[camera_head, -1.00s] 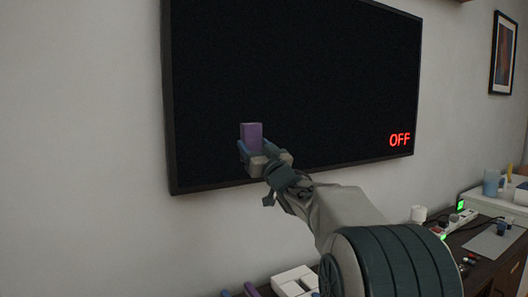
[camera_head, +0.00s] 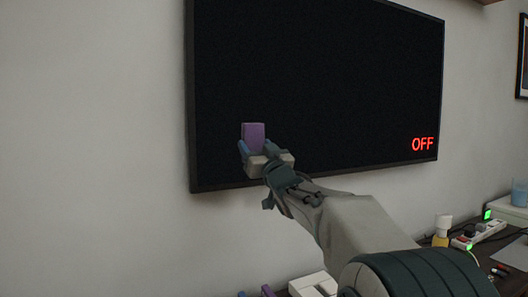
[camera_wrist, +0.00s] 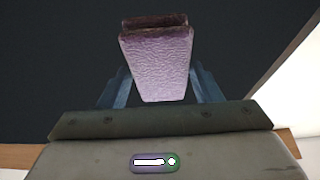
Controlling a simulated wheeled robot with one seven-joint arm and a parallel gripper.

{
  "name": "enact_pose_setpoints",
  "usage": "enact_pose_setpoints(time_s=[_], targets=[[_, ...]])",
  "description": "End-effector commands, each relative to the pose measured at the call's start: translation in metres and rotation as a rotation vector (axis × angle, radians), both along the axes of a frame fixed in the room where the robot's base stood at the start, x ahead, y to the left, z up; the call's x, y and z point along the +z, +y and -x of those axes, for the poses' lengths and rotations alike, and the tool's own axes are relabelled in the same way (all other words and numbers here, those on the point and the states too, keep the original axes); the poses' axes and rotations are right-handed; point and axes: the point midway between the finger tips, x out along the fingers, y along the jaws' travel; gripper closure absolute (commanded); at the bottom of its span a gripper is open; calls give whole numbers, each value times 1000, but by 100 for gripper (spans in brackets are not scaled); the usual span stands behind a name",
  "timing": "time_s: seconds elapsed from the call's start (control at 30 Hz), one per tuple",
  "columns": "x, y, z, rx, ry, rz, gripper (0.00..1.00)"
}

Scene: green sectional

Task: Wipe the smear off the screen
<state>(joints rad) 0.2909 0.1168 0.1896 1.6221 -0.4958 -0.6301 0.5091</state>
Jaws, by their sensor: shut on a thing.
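The screen (camera_head: 330,80) is a large black wall-mounted panel with a red "OFF" label at its lower right. No smear can be made out on it in the head view or in the wrist view (camera_wrist: 60,60). My gripper (camera_head: 253,148) is shut on a purple block-like wiper (camera_head: 253,134), in front of the screen's lower left. In the wrist view, the wiper (camera_wrist: 158,62) sits between the two blue fingers, with a dark reddish-brown far end. I cannot tell whether that end touches the screen.
A desk below the screen holds a white box (camera_head: 314,285), a yellow-and-white bottle (camera_head: 442,230), a power strip (camera_head: 480,234) with a green light and a blue cup (camera_head: 519,193). Bare wall (camera_head: 90,130) lies left of the screen.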

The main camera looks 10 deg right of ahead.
Motion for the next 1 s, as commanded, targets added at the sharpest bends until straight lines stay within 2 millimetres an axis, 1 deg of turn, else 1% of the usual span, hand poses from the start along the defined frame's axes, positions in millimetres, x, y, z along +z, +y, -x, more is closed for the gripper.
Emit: enact_pose_setpoints(time_s=[0.03, 0.2, 0.57, 0.67, 1.0], targets=[[-3, 6, 2, 3, -1, 0, 60], [-2, 19, 5, 1, -1, -1, 60], [0, 20, 7, -2, 0, 0, 60], [0, 19, 13, -2, -1, 0, 60], [0, 13, 46, -2, -1, 2, 60]])
